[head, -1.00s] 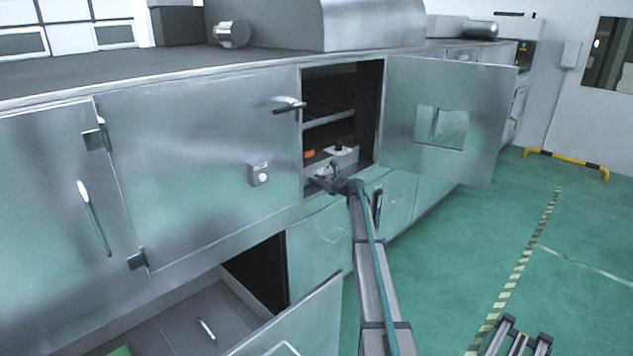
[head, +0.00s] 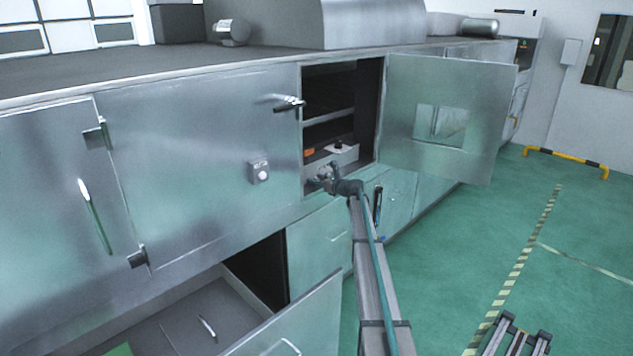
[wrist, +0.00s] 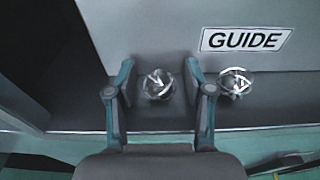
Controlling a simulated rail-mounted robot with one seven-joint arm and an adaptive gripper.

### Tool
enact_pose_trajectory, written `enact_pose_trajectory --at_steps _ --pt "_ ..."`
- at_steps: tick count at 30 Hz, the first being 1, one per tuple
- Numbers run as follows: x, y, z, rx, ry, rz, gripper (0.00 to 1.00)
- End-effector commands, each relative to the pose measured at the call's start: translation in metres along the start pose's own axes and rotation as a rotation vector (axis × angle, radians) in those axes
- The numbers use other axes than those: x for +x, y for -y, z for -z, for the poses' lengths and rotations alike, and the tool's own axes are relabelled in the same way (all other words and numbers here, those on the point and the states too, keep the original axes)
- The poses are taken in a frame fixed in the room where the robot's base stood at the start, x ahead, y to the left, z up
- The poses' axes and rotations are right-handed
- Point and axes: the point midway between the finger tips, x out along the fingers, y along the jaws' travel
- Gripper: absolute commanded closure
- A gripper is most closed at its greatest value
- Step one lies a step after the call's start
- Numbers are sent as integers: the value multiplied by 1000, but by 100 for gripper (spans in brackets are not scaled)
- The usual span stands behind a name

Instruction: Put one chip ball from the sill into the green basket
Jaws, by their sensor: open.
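In the wrist view, a crumpled silvery chip ball (wrist: 157,84) lies on the grey sill (wrist: 160,118) between the two fingers of my open gripper (wrist: 160,98). I cannot tell whether either finger touches it. A second chip ball (wrist: 236,82) lies just outside the right finger, below the GUIDE label. In the head view, my gripper (head: 323,179) is at the lower edge of the open cabinet, and the chip balls are too small to make out there. A green patch (head: 119,350), possibly the green basket, shows at the bottom edge in the open drawer; most of it is cut off.
The cabinet door (head: 480,110) stands open to the right of the opening. A closed door with a handle (head: 290,104) is on its left. Below, a drawer (head: 190,315) is pulled out. An orange item (head: 309,153) lies inside the cabinet. The green floor at right is mostly clear.

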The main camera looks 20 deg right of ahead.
Motion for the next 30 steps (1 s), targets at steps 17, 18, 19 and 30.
enact_pose_trajectory --at_steps 17,18,19,30 --pt "-76 4 2 -1 0 2 48" --pt "-82 4 2 -1 0 2 48" --pt "-87 4 2 -1 0 1 48" --pt "-108 6 1 0 0 0 43"
